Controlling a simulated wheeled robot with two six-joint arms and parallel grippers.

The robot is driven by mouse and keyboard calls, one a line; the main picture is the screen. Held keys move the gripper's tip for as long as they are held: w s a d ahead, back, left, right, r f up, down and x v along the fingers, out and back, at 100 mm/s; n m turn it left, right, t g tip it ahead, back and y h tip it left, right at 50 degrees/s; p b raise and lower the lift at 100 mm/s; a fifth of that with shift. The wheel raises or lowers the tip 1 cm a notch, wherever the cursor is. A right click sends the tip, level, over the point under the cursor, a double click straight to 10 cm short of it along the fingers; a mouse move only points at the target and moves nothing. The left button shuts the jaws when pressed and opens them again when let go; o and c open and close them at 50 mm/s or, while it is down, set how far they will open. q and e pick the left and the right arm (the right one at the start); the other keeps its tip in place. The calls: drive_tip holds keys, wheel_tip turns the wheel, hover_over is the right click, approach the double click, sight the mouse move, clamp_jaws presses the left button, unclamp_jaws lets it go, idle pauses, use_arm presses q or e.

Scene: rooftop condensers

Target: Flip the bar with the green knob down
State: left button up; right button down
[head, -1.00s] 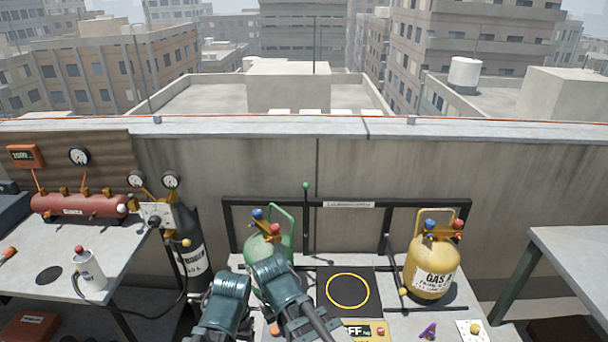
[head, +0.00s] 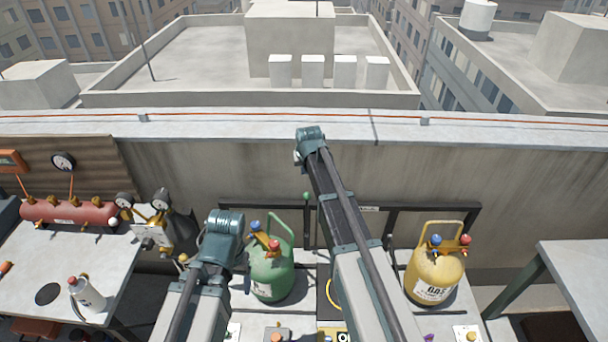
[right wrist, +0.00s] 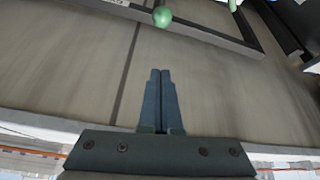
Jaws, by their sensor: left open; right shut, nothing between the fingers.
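The green knob (head: 306,195) tops a thin dark upright bar (head: 307,222) in front of the parapet wall; my right arm covers part of the area beside it. In the right wrist view, the green knob (right wrist: 162,17) is at the top, beyond my right gripper's fingertips and apart from them. My right gripper (right wrist: 160,72) is shut and empty against a backdrop of wall. In the head view, my right wrist reaches above the knob, near the wall top. My left gripper (head: 225,222) is left of the green tank; its fingers are hidden.
The green tank (head: 271,270) and yellow gas tank (head: 434,275) stand at the dark rack (head: 440,208). A bench (head: 50,270) with a red cylinder (head: 68,213) is at left. Another table (head: 580,268) is at right. The concrete wall (head: 420,165) closes the back.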

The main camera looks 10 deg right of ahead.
drive_tip(key=shift+w+d+r, duration=0.15)
idle(0.3)
drive_tip(key=a+b+x, duration=0.1)
drive_tip(key=b+x, duration=0.9)
drive_tip(key=x, duration=0.1)
drive_tip(key=s, duration=0.4)
drive_tip(key=shift+s+d+r, duration=0.15)
drive_tip(key=shift+s+d, duration=0.1)
drive_tip(key=shift+s, duration=0.05)
